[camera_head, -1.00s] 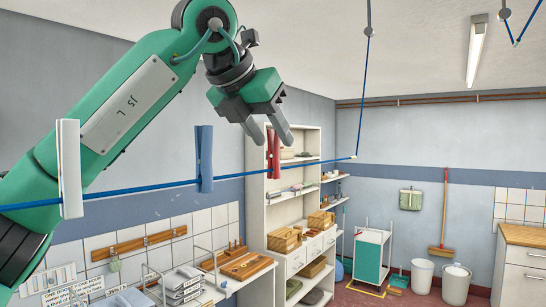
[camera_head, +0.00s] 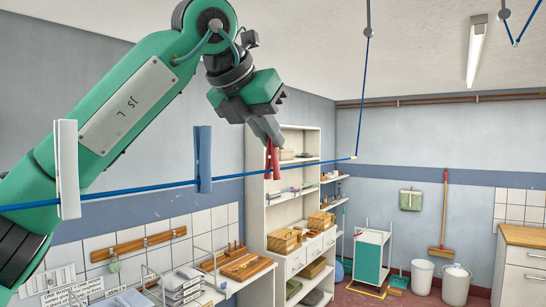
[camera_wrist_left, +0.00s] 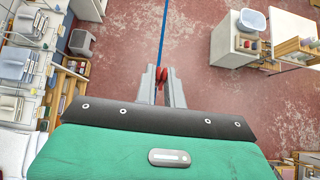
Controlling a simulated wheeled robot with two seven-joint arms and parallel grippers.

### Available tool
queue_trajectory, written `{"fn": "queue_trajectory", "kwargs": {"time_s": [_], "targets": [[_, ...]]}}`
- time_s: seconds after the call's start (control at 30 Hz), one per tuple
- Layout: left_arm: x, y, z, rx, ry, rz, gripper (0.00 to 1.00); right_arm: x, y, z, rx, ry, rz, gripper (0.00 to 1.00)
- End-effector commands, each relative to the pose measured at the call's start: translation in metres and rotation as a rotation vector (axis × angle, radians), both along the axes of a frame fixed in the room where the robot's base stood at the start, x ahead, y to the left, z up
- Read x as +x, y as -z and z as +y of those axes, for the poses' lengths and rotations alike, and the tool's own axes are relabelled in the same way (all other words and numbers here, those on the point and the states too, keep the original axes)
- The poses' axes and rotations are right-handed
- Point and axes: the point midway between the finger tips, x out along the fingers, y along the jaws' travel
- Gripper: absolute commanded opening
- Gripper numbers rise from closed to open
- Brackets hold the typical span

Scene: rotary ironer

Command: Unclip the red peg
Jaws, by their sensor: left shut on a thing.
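The red peg (camera_head: 272,163) sits on the blue line (camera_head: 120,190) at the right of the row of pegs. My left gripper (camera_head: 273,141) comes down from above and is shut on the top of the red peg, covering its upper end. In the left wrist view the red peg (camera_wrist_left: 163,76) shows between the two grey fingers (camera_wrist_left: 163,80), with the blue line running away beyond it. A blue peg (camera_head: 204,160) and a white peg (camera_head: 67,168) hang on the line farther left. My right gripper is not in view.
White shelves (camera_head: 297,140) with boxes stand behind the red peg. A worktop with trays (camera_head: 245,265) lies at lower left. A green-fronted trolley (camera_head: 368,262), buckets (camera_head: 422,276) and a broom (camera_head: 444,220) stand at the back right. Air right of the peg is clear.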

Motion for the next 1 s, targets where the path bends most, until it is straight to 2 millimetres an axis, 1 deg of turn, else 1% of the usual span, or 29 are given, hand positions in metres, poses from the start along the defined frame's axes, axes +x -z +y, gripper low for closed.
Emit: {"fn": "queue_trajectory", "kwargs": {"time_s": [0.13,0.37,0.9,1.0], "targets": [[0.0,0.0,0.0,0.0,0.0,0.0,0.0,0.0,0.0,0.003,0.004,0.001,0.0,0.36],[0.0,-0.001,0.0,0.0,0.0,0.0,0.0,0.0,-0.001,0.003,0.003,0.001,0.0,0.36],[-0.003,-0.027,-0.004,0.0,0.0,0.0,0.0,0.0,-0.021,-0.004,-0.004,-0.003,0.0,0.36],[-0.003,-0.03,-0.005,0.0,0.0,0.0,0.0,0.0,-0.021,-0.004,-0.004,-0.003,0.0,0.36]]}}
